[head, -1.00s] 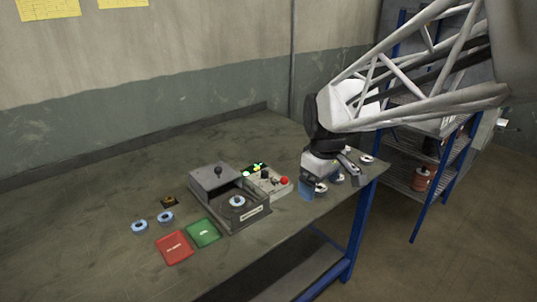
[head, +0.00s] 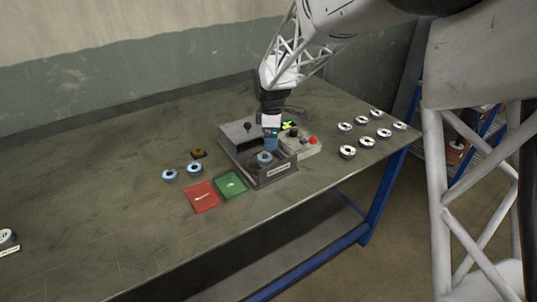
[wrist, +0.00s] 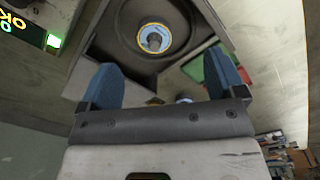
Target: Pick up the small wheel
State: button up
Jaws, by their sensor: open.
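A small wheel (head: 265,157) with a blue-and-yellow ring and a dark hub sits in the open recess of a grey box-like fixture (head: 262,182). It also shows in the wrist view (wrist: 166,46), in a round dark seat (wrist: 122,38). My gripper (head: 269,141) points down just above this wheel. In the wrist view its two blue fingers (wrist: 162,66) are apart, with nothing between them, and the wheel lies beyond their tips. Two similar wheels (head: 170,175) (head: 195,169) lie on the table left of the fixture.
A red tray (head: 202,197) and a green tray (head: 230,186) lie in front of the fixture. A control box with a red button (head: 313,141) stands at its right. Several grey-white discs (head: 367,142) lie near the table's right edge. The table's left side is mostly clear.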

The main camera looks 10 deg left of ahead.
aim_at(266, 155)
jog(key=shift+w+a+f+n, duration=0.25)
jog(key=shift+a+f, duration=0.2)
jog(key=shift+a, duration=0.1)
jog(key=shift+w+a+f+n, duration=0.25)
jog(key=shift+a+f, duration=0.15)
jog(key=shift+a, duration=0.15)
jog(key=shift+f, duration=1.25)
jog(key=shift+f, duration=2.65)
jog(key=c, duration=1)
jog(key=shift+c, duration=0.2)
